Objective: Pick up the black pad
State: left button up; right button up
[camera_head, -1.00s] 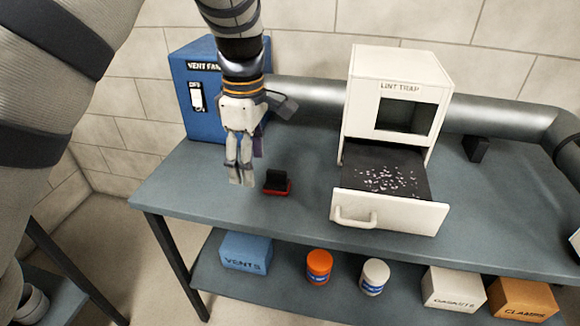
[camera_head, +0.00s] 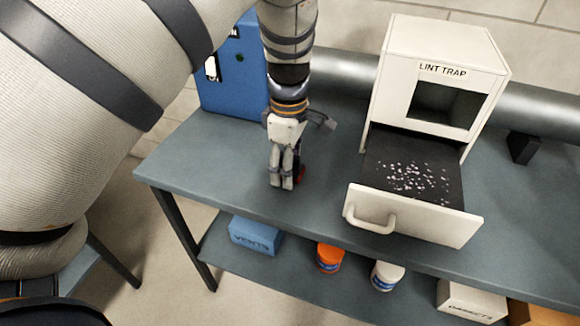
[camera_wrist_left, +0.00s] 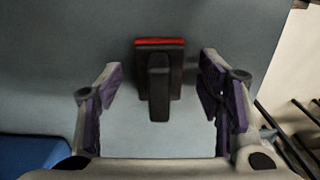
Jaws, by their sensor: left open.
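A small black pad with an upright black grip and a red edge lies on the grey-blue bench (camera_head: 225,178). In the wrist view the black pad (camera_wrist_left: 175,88) sits between the two spread fingers, with clear space on both sides. My right gripper is not in view.
The white lint trap box (camera_head: 455,45) stands right of the gripper, its drawer (camera_head: 400,218) pulled out with light lint on a dark screen. A blue box (camera_head: 235,75) stands behind the arm. Bins and jars fill the lower shelf. The bench's front left is clear.

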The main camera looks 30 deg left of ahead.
pick_arm(q)
jog(key=shift+r, duration=0.1)
jog(key=c, duration=1.2)
jog(key=shift+c, duration=0.2)
jog(key=shift+w+r, duration=0.1)
jog(key=shift+r, duration=0.15)
notch_tip(320, 180, up, 3)
jog(key=shift+f, duration=0.1)
jog(key=s+d+r+p, duration=0.3)
jog(key=s+r, duration=0.7)
jog(key=s, duration=0.3)
jog(key=shift+s+d, duration=0.15)
jog(key=shift+s, duration=0.2)
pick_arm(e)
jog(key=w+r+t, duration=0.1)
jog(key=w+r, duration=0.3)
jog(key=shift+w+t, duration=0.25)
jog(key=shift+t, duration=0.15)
